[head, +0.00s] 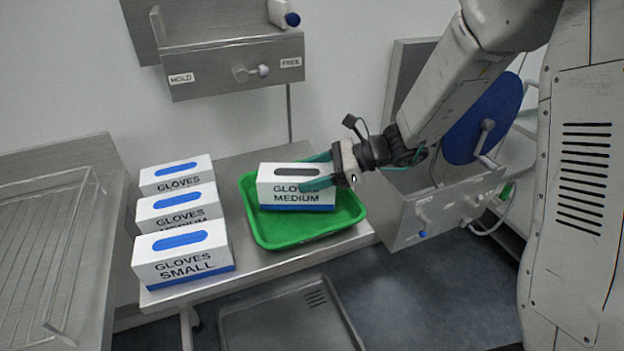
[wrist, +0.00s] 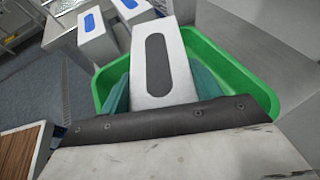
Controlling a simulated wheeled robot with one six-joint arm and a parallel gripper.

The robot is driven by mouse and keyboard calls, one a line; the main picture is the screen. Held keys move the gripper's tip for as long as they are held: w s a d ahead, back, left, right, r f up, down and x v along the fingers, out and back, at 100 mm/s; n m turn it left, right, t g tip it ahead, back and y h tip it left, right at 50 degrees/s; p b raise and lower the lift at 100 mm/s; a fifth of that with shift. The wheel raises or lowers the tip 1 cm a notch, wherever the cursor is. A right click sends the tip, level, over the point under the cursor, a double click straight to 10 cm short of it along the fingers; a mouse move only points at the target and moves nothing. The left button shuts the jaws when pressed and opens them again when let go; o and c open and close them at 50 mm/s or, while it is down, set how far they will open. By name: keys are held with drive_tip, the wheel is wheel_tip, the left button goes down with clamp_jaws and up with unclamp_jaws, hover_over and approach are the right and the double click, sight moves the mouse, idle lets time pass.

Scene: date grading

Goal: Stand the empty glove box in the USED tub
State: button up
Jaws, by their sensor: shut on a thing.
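A white and blue glove box (head: 291,190) marked GLOVES MEDIUM is upright in or just over the green tub (head: 270,241). Its top slot is dark, unlike the blue slots of the other boxes. My gripper (head: 318,177) is shut on this box from the right, with a teal finger on each side. The wrist view shows the box (wrist: 181,85) between the fingers (wrist: 158,95) and the tub's rim (wrist: 240,75) around it. I cannot tell whether the box's base touches the tub floor. No USED label shows on the tub.
Three glove boxes with blue slots stand in a row left of the tub: the front one is SMALL (head: 183,262), the middle one (head: 180,208) and back one (head: 176,175) behind it. A wire rack (head: 50,250) is at left.

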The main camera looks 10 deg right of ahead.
drive_tip(key=shift+f, duration=0.95)
drive_tip(key=o, duration=1)
drive_tip(key=shift+f, duration=0.15)
